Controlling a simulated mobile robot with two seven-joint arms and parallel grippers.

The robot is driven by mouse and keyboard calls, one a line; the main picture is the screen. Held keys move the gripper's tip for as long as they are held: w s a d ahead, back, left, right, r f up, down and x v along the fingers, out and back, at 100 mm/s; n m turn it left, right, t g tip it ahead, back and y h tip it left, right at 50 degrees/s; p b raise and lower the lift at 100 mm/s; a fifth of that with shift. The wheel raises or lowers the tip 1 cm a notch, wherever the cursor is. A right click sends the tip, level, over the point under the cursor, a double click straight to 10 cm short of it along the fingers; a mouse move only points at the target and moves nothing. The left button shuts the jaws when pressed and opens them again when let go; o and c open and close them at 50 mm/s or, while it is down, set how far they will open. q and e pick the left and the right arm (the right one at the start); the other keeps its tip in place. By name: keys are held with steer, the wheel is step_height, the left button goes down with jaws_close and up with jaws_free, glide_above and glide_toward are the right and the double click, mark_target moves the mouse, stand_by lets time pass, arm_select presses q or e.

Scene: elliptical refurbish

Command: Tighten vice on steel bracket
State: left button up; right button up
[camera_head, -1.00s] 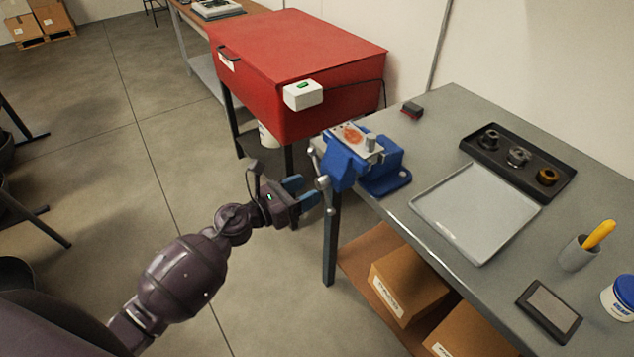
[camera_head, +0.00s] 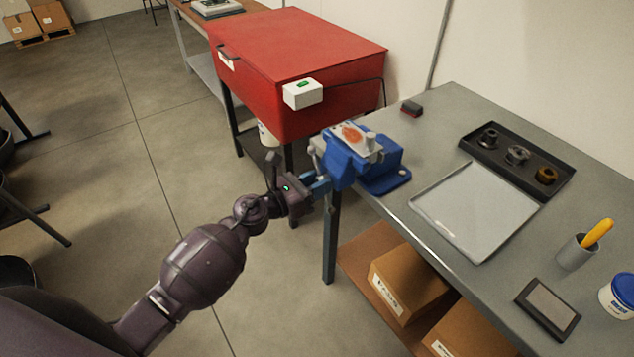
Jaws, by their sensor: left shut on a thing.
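The blue vice (camera_head: 352,165) is fixed at the near left corner of the grey workbench. The steel bracket (camera_head: 341,135), a pale plate with a rusty orange patch, sits at the top of the vice jaws. The vice handle (camera_head: 314,152) is a grey bar at the vice's front, partly hidden by my gripper. My left gripper (camera_head: 322,183) is at the front of the vice, with its blue fingers shut on the handle. My right gripper is not in view.
The grey workbench (camera_head: 440,124) carries an empty grey tray (camera_head: 475,211), a black tray (camera_head: 500,170) with three round parts, a cup (camera_head: 577,252) and a dark tablet (camera_head: 548,308). A red cabinet (camera_head: 290,55) with a white box (camera_head: 303,93) stands behind the vice.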

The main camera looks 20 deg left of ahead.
arm_select(q)
jaws_close()
steer(key=n+p, duration=0.2)
steer(key=n, duration=0.3)
steer(key=o, duration=0.6)
jaws_free()
steer(key=o, duration=0.4)
steer(key=shift+c, duration=0.2)
steer(key=shift+a, duration=0.1)
